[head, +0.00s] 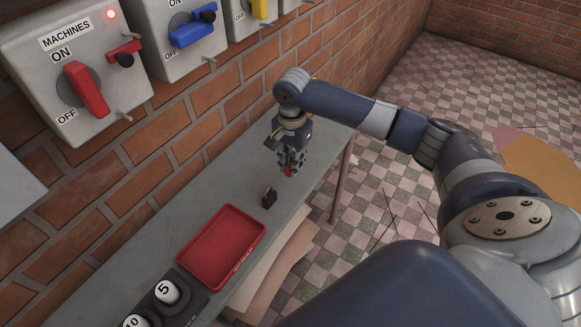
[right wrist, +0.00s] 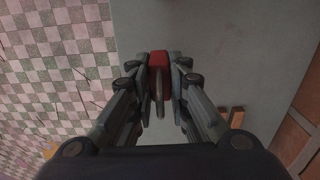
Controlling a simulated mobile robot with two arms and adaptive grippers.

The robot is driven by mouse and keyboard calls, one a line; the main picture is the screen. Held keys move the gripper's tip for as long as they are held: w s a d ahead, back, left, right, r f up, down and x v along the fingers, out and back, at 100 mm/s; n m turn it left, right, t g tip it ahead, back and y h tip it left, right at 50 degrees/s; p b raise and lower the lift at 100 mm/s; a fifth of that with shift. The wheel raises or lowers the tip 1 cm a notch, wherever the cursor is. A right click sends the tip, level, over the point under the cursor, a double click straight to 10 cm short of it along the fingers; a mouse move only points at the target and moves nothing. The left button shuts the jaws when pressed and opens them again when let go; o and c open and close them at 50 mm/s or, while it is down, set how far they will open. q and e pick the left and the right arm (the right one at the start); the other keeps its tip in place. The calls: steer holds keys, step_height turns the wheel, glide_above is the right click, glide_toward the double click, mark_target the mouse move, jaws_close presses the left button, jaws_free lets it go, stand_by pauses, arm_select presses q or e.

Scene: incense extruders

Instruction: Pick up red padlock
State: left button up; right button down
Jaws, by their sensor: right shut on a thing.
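The red padlock (head: 288,172) is between the fingertips of my right gripper (head: 290,161), over the far part of the grey table (head: 190,210). In the right wrist view, the red padlock body (right wrist: 158,60) and its metal shackle show between the two fingers of my right gripper (right wrist: 160,85), which is shut on it. The fingers hide part of the padlock's sides. I cannot tell whether the padlock touches the table top. My left gripper is not in view.
A small black padlock (head: 268,197) stands on the table nearer than my right gripper. A red tray (head: 222,245) and a dark holder with numbered weights (head: 165,291) lie nearer still. A brick wall with switch boxes (head: 82,65) borders the table's left side.

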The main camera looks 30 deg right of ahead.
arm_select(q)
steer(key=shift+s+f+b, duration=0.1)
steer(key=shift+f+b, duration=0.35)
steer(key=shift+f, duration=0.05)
arm_select(e)
steer(key=s+a+r, duration=0.1)
steer(key=s+a, duration=0.1)
steer(key=s, duration=1.3)
steer(key=shift+r, duration=0.2)
